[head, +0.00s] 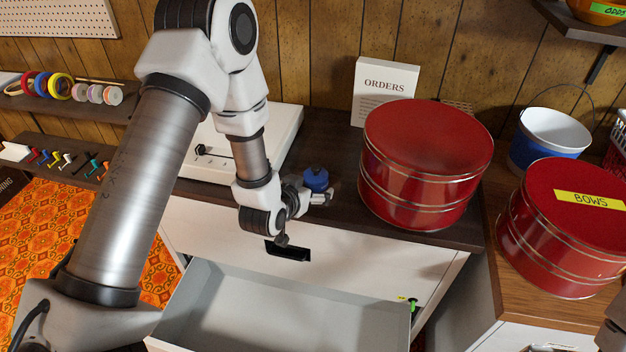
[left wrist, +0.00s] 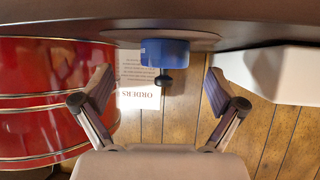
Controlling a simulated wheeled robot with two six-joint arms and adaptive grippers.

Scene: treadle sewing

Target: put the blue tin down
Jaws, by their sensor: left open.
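The blue tin (head: 316,180) is small, with a dark knob on its lid. It sits on the dark cabinet top (head: 340,215), between the white box-like unit and the large red tin. My left gripper (head: 318,196) is right beside it in the head view and partly hides its lower part. In the left wrist view, which is upside down, the blue tin (left wrist: 165,52) rests on the dark surface. The open fingers (left wrist: 158,92) are spread to either side of its line, with a gap between them and the tin.
A big red tin (head: 425,160) stands close to the right of the blue tin, with an ORDERS card (head: 385,90) behind. A white unit (head: 275,130) is at left. An open grey drawer (head: 290,310) juts out below. Another red tin labelled BOWS (head: 565,235) stands at right.

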